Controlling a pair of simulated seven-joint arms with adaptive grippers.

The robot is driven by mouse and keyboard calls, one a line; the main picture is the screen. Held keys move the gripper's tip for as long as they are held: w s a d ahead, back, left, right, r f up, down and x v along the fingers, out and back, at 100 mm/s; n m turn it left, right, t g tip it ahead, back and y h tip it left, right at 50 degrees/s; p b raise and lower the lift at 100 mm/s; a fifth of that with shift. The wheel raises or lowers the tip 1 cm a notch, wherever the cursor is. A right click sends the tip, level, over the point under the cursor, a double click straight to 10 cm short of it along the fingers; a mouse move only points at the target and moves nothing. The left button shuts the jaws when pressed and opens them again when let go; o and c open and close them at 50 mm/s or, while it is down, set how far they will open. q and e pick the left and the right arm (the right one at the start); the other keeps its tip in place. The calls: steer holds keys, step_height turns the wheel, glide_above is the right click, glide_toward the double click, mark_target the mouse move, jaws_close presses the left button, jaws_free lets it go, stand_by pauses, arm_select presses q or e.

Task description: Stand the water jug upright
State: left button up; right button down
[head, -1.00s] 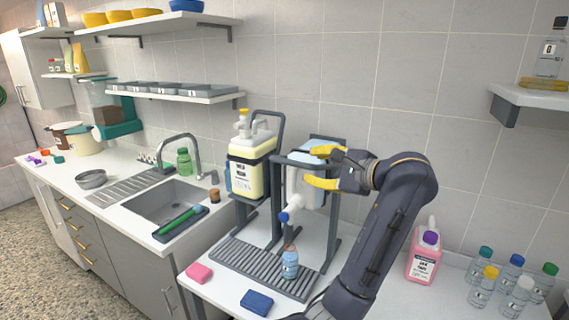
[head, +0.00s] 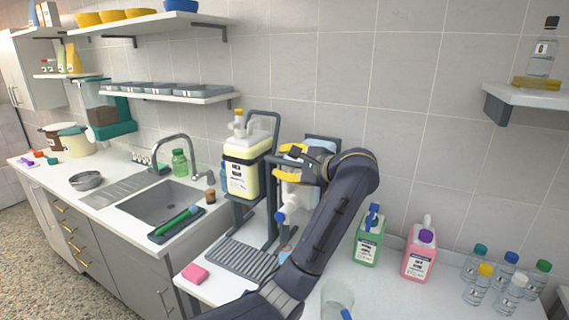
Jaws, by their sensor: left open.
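The water jug (head: 299,196) is pale and whitish, with a blue cap on its low spout, and it hangs tilted in a dark frame on the counter. Its upper part is mostly hidden behind my left gripper (head: 291,161). That gripper has yellow fingers, one above the other, pointing left over the top of the jug. It is open, and I cannot tell whether the fingers touch the jug. A small bottle (head: 286,249) under the spout is mostly hidden by my left arm. My right gripper is not in view.
A jug of yellow liquid (head: 244,172) stands upright in the frame left of the water jug. A slatted drain tray (head: 240,260) lies below. Green (head: 369,241) and pink (head: 420,255) jugs, a clear pitcher (head: 337,299) and several small bottles stand to the right.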

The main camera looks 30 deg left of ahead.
arm_select(q)
steer(key=shift+o, duration=0.3)
jaws_close()
stand_by(0.3)
